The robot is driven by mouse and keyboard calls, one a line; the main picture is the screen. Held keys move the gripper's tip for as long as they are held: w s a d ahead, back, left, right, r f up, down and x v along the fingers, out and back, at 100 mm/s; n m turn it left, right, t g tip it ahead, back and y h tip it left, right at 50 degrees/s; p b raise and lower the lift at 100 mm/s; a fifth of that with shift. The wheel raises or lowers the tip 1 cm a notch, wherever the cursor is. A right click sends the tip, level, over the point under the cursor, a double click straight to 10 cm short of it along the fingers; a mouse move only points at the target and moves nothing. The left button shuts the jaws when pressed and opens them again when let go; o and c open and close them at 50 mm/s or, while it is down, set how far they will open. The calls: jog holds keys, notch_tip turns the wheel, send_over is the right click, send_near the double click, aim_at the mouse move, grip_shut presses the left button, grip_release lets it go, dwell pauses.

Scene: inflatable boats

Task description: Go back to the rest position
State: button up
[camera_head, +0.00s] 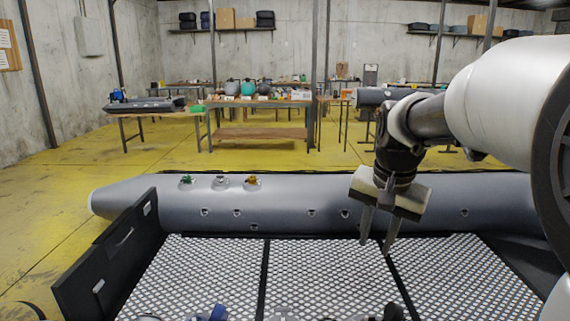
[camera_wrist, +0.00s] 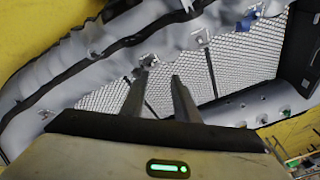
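My gripper (camera_head: 377,238) hangs from my arm at the right of the head view, its two fingers pointing down over the boat's mesh floor. The fingers are apart and nothing shows between them. In the wrist view my gripper (camera_wrist: 158,78) also shows two separated fingers, with mesh floor and part of a grey tube behind them. The inflatable boat (camera_head: 310,195) lies below and in front of me, with a long grey tube across the far side and a dark transom board (camera_head: 110,262) at the left.
Green, white and gold valve fittings (camera_head: 221,182) sit on the far tube. Blue and dark parts (camera_head: 215,312) show at the bottom edge. Behind the boat is open yellow floor (camera_head: 160,160), then a workbench (camera_head: 260,133) with several items and a left table (camera_head: 150,110).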

jog(key=s+a+f+n+t, duration=0.15)
jog(key=s+n, duration=0.25)
jog(key=s, duration=0.6)
jog(key=s+a+n+t, duration=0.1)
jog(key=s+a+n, duration=0.2)
jog(key=s, duration=0.7)
notch_tip(320, 180, up, 24)
jog(key=p, duration=2.4)
jog(key=shift+w+d+r, duration=0.15)
jog(key=shift+w+r, duration=0.05)
jog(key=shift+d, duration=0.1)
